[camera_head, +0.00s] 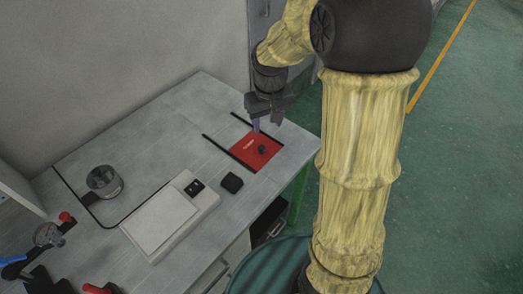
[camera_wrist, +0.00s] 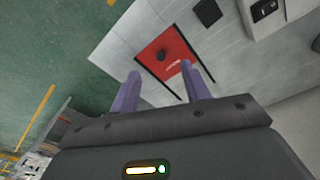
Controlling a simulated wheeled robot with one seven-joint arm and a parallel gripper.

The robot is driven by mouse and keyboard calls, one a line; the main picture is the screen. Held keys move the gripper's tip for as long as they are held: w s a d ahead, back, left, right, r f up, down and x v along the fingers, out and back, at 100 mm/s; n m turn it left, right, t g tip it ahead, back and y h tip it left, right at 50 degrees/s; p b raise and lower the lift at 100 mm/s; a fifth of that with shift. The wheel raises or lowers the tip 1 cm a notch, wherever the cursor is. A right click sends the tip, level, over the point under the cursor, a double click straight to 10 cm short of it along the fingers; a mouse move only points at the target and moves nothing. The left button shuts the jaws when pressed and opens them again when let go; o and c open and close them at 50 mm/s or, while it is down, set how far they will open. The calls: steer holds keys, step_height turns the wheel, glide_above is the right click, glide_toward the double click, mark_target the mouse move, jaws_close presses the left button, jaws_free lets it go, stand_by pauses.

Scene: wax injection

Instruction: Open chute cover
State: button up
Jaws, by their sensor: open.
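The chute cover (camera_head: 249,154) is a red plate with a small dark knob (camera_head: 262,149), lying in the grey tabletop between two black rails. It also shows in the wrist view as a red plate (camera_wrist: 176,46), with the knob (camera_wrist: 162,54) near its left side. My gripper (camera_head: 262,124) is above the far part of the cover in the head view, apart from the knob. In the wrist view its two purple fingers (camera_wrist: 164,74) are spread with nothing between them. The cover lies flat, and whatever is below it is hidden.
A white scale (camera_head: 165,218) and a small black block (camera_head: 232,183) sit on the table (camera_head: 150,140) left of the cover. A round metal pot (camera_head: 103,181) stands farther left. A wall runs behind the table. A green drum (camera_head: 270,265) stands in front.

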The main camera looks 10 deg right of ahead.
steer(key=g+b, duration=0.1)
steer(key=b, duration=0.2)
glide_above(262, 147)
step_height(262, 147, down, 2)
steer(key=shift+n, duration=0.4)
steer(key=shift+f, duration=0.1)
step_height(262, 147, down, 17)
steer(key=shift+f, duration=0.2)
jaws_close()
